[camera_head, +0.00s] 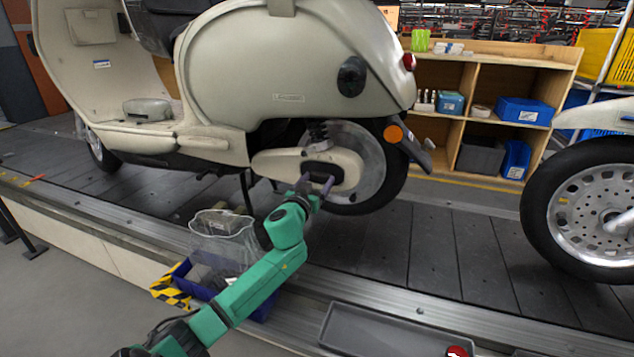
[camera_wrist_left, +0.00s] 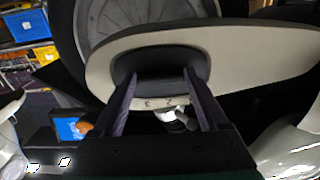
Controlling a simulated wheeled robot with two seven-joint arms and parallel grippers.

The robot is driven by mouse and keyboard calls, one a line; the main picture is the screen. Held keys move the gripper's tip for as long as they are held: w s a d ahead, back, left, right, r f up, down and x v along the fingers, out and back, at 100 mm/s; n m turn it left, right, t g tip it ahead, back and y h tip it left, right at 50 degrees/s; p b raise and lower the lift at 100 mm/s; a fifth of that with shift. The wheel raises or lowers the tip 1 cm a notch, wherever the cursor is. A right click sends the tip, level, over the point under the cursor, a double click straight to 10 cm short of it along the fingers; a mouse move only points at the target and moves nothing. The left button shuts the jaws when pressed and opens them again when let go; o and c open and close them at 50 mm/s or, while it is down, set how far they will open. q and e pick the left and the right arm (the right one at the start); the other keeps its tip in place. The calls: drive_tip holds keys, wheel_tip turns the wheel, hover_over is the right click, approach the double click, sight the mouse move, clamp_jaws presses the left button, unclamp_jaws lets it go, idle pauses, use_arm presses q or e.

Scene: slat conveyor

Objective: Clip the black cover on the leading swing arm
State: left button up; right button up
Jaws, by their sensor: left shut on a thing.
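The cream scooter (camera_head: 285,70) stands on the slat conveyor, and its pale swing arm (camera_head: 280,163) lies in front of the rear wheel. The black cover (camera_head: 322,170) is at the rounded rear end of the swing arm. My left gripper (camera_head: 318,185) is shut on it. In the left wrist view the two fingers (camera_wrist_left: 160,78) grip the dark cover (camera_wrist_left: 160,88) at the dark oval area of the swing arm (camera_wrist_left: 255,55). I cannot tell whether the cover is fully seated, because the fingers and shadow hide its edges. My right gripper is not in view.
A clear bin (camera_head: 222,238) and a blue box (camera_head: 262,308) stand at the conveyor's near edge, below my left arm. A grey tray (camera_head: 385,335) lies at front right. Another scooter's wheel (camera_head: 585,208) is at right. Wooden shelves (camera_head: 488,62) stand behind. The slats between are clear.

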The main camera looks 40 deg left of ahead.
use_arm(q)
drive_tip(key=o, duration=1.2)
drive_tip(key=shift+o, duration=0.2)
drive_tip(key=p+v, duration=0.2)
drive_tip(key=v, duration=1.2)
drive_tip(key=shift+s, duration=0.25)
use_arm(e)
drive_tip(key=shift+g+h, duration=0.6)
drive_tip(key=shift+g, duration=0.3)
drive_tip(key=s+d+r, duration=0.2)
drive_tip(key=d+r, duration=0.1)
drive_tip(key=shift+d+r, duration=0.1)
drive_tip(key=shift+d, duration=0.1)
use_arm(q)
drive_tip(key=shift+d, duration=0.15)
